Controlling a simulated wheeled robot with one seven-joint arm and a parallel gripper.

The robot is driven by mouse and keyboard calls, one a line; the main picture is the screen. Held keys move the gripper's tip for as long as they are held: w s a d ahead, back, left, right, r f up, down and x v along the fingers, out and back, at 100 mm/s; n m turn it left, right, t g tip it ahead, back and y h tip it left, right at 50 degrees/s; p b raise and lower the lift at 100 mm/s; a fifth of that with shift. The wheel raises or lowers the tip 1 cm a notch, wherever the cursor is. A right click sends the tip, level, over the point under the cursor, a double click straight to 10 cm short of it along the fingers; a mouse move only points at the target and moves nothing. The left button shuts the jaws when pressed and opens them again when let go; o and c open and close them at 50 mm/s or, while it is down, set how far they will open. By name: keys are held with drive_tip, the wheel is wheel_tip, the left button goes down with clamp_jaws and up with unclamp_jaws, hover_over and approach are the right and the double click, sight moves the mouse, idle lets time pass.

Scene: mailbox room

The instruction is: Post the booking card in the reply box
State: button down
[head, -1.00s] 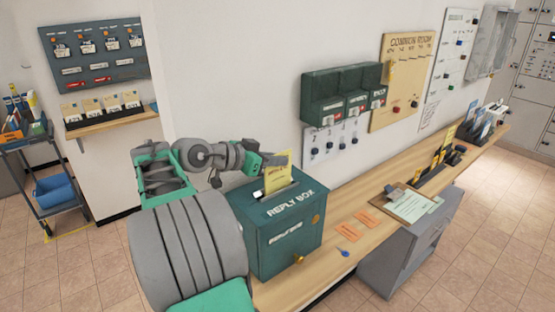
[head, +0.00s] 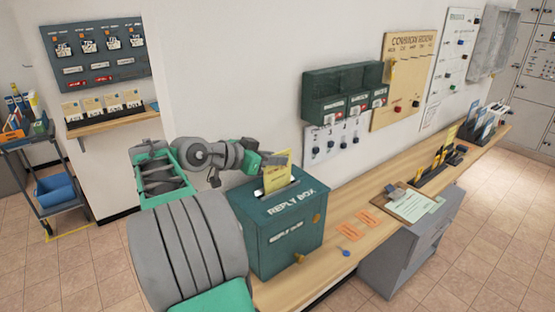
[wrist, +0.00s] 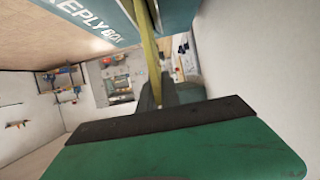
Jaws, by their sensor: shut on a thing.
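The booking card (head: 277,172) is yellow and stands upright at the top of the reply box. The reply box (head: 290,243) is dark green with white lettering and sits on the wooden counter. My gripper (head: 268,162) is shut on the card, at its left side in the head view. The card's lower edge is at the slot in the box top; I cannot tell how deep it reaches. In the wrist view the card (wrist: 148,50) shows edge-on between the fingers, beside the reply box (wrist: 100,22).
The counter (head: 335,215) holds orange slips (head: 358,223), a blue key-like item (head: 346,252) and a clipboard (head: 412,205) right of the box. Green wall boxes (head: 343,95) hang above. A blue-grey trolley (head: 45,180) stands far left.

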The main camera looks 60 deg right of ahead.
drive_tip(key=shift+f+b, duration=2.4)
drive_tip(key=shift+f, duration=0.4)
drive_tip(key=shift+r, duration=0.1)
drive_tip(key=c, duration=1.5)
unclamp_jaws()
